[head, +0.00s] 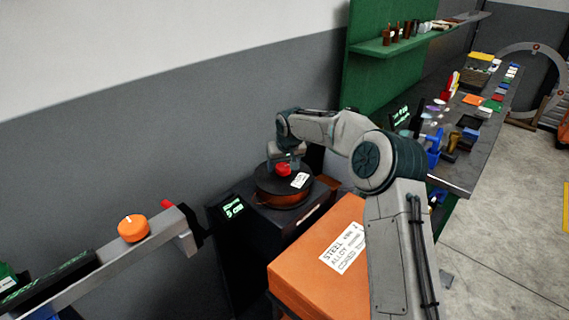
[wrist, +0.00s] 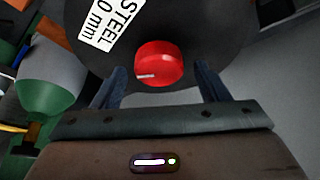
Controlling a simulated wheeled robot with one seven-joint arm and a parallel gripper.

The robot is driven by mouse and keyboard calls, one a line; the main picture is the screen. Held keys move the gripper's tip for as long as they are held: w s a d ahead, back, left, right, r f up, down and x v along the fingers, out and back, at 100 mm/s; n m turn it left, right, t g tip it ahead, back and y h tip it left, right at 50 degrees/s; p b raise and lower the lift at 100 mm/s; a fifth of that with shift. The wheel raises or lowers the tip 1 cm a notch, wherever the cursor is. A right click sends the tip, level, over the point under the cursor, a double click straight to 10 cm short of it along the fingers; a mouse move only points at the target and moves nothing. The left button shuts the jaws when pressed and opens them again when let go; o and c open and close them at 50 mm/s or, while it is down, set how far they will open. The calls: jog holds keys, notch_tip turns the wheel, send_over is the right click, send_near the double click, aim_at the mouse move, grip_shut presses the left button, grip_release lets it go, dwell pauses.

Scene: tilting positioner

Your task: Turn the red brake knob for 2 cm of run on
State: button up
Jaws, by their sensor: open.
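The red brake knob (wrist: 158,64) is round, with a white mark at its lower left in the wrist view. It sits on a dark round disc (wrist: 205,22) with a white label reading "STEEL" (wrist: 112,22). In the head view the knob (head: 283,169) is on top of the disc, below my wrist. My gripper (wrist: 160,82) is open, with one dark finger on each side of the knob's lower part. I cannot tell whether either finger touches it. In the head view the fingers are too small to make out.
A small screen with green text (head: 232,208) stands left of the disc. An orange box labelled steel alloy (head: 312,262) is in front. An orange knob (head: 133,228) sits on a grey beam at left.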

jog(key=c, duration=1)
jog(key=shift+d, duration=0.15)
jog(key=shift+b, duration=0.35)
